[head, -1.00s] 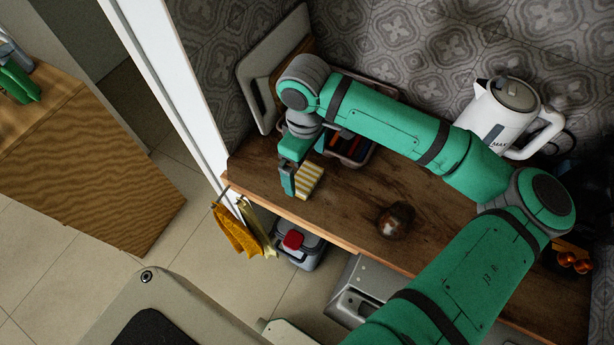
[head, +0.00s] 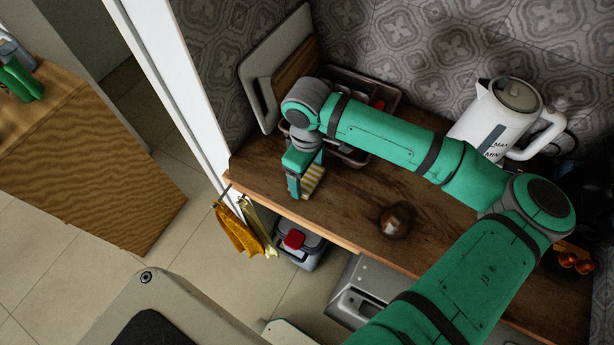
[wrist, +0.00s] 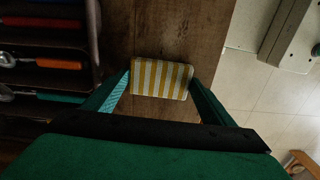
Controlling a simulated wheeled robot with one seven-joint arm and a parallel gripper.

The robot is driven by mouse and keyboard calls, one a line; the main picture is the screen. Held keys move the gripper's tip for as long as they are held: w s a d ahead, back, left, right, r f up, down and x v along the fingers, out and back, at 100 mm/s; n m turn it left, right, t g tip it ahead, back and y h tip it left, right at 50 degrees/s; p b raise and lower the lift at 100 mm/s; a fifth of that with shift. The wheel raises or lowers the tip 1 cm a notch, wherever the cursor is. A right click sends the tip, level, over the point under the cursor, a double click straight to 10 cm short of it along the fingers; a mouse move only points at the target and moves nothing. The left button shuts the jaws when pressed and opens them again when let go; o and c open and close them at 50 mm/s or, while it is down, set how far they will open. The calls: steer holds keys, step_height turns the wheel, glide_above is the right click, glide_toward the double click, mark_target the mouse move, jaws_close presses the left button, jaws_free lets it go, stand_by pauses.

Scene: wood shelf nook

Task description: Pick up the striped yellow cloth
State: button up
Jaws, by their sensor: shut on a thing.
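The striped yellow cloth (wrist: 160,79), yellow and white, sits between the two fingers of my gripper (wrist: 160,88) in the wrist view. Both fingers touch its side edges, so my gripper is shut on it. In the head view the cloth (head: 313,181) shows partly beside my gripper (head: 303,186), over the front left part of the wooden shelf. The rest of it is hidden behind the near finger. I cannot tell whether it touches the wood.
A cutlery tray (head: 345,156) is behind my gripper, with cutting boards (head: 275,75) against the wall. A brown round object (head: 397,220) and a white kettle (head: 506,113) are to the right. Yellow cloths (head: 238,233) hang at the shelf's left end.

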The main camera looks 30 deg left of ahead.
mark_target(305, 178)
steer(key=shift+r, duration=0.55)
steer(key=r, duration=0.2)
steer(key=shift+s+a+r, duration=0.15)
steer(key=shift+s+r, duration=0.05)
steer(key=shift+r, duration=0.15)
steer(key=s+a+r, duration=0.3)
steer(key=s+r, duration=0.6)
steer(key=s, duration=0.4)
steer(key=shift+o, duration=0.5)
steer(key=shift+r, duration=0.15)
